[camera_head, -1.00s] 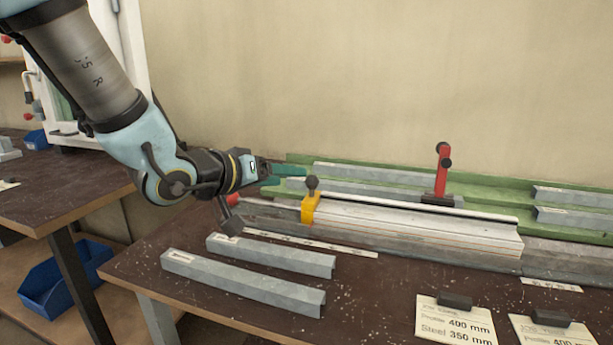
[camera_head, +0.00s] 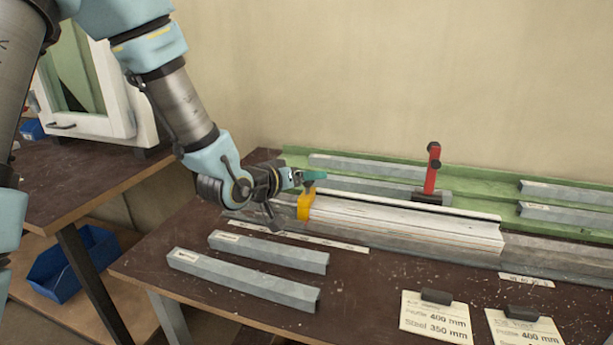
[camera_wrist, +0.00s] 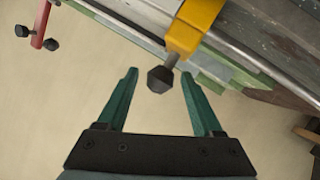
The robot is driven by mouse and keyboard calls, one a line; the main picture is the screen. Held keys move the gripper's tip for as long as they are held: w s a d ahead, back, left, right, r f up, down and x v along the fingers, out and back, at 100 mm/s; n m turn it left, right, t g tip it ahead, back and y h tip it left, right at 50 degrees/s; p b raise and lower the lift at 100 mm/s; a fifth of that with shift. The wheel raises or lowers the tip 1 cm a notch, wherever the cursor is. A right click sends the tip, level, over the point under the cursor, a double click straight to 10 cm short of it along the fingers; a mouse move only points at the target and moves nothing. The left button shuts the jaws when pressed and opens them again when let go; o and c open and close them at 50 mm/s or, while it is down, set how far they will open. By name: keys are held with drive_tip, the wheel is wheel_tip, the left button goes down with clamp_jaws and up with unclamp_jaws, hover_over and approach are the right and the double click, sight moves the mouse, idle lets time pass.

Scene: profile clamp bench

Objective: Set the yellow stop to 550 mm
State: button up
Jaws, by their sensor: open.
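The yellow stop (camera_head: 305,203) sits on the rail of the profile bench (camera_head: 400,222), near the left end of the white profile. In the wrist view the yellow stop (camera_wrist: 193,27) is at the top, with its dark knob (camera_wrist: 160,79) pointing toward my gripper. My gripper (camera_wrist: 158,72) is open, its two green fingers on either side of the knob and apart from it. In the head view my gripper (camera_head: 314,175) is at the top of the stop and hides the knob. The scale strip (camera_head: 300,236) lies in front; its numbers are too small to read.
A red clamp (camera_head: 431,170) stands on the bench to the right and also shows in the wrist view (camera_wrist: 40,22). Two grey bars (camera_head: 245,281) lie in front. Cards (camera_head: 435,318) lie at the front right. More bars rest on the green rack (camera_head: 480,205) behind.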

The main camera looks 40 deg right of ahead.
drive_tip(key=shift+d, duration=0.1)
drive_tip(key=shift+c, duration=0.4)
clamp_jaws()
idle(1.0)
